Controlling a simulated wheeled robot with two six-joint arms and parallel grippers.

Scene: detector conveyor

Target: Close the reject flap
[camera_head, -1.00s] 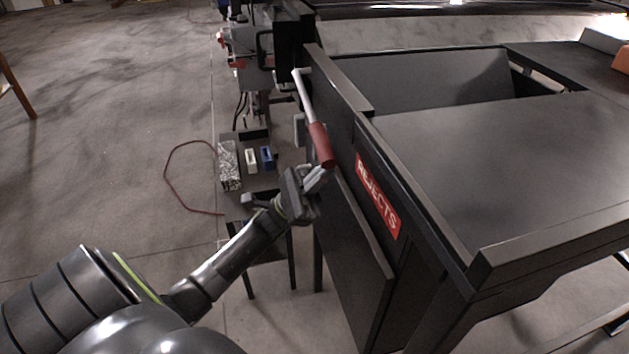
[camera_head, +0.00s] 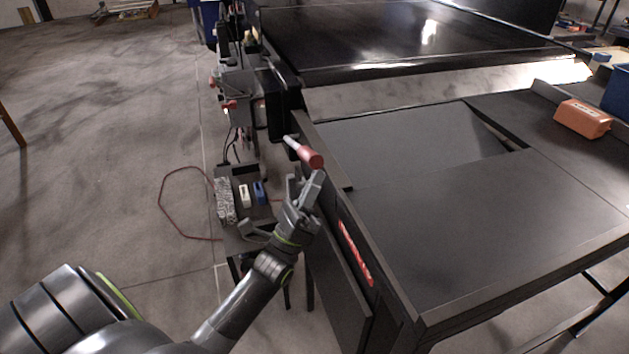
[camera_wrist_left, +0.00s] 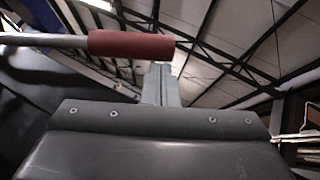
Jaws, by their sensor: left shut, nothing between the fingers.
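The lever with a red grip (camera_head: 311,157) stands out from the side of the dark conveyor, above the red REJECTS label (camera_head: 355,252). A grey panel (camera_head: 405,150), which looks like the reject flap, lies in the opening of the conveyor top, with a dark gap at its right end. My left gripper (camera_head: 314,181) is shut and empty, its fingertips just below the red grip. In the left wrist view the red grip (camera_wrist_left: 130,44) crosses just beyond the closed fingertips (camera_wrist_left: 160,82); I cannot tell whether they touch. My right gripper is out of view.
An orange case (camera_head: 582,118) sits on the conveyor's right side. The floor at left is mostly clear.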

